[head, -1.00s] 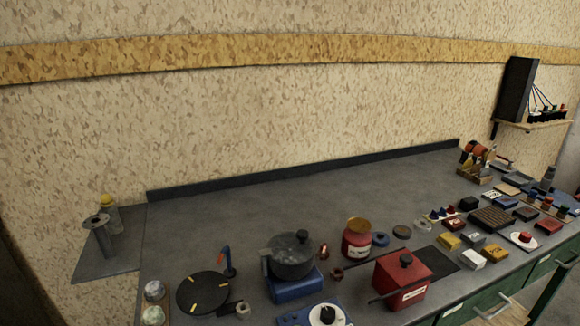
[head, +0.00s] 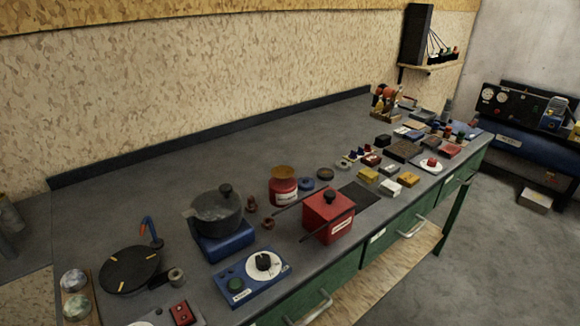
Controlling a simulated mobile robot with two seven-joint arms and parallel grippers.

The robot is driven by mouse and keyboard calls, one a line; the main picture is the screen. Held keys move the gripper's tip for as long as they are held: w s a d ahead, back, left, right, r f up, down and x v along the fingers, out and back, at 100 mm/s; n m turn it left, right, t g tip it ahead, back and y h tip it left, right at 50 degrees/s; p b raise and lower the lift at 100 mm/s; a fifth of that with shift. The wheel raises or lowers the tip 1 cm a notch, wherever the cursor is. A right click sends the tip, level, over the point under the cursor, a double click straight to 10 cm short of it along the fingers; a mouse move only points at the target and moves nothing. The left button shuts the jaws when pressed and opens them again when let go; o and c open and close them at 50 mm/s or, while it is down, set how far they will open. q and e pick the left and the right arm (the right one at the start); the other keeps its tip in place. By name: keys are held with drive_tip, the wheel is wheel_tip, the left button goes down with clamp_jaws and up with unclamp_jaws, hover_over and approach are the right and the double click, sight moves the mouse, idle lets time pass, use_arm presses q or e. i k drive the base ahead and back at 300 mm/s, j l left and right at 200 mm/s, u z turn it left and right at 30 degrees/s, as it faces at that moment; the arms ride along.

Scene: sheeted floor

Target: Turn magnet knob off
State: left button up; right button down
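A blue control box (head: 238,285) sits at the bench's front edge in the head view. It has a black knob (head: 264,261) on a white dial and a green button (head: 236,286). Its label is too small to read, so I cannot tell whether this is the magnet knob or how it is set. A grey unit with a red part (head: 181,312) lies to its left, partly cut off by the bottom edge. Neither of my grippers is in view.
A dark pot (head: 216,212) stands on a blue base behind the blue box. A red box with rods (head: 328,215) is to the right, and a black disc (head: 131,270) to the left. Small items crowd the bench's right end. The back of the grey bench (head: 180,165) is clear.

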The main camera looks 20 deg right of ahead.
sight(431, 162)
drive_tip(key=z, duration=1.45)
drive_tip(key=i+l+z, duration=0.2)
drive_tip(key=i, duration=0.25)
drive_tip(key=i+l+z, duration=0.2)
drive_tip(key=i, duration=0.25)
drive_tip(key=j, duration=0.1)
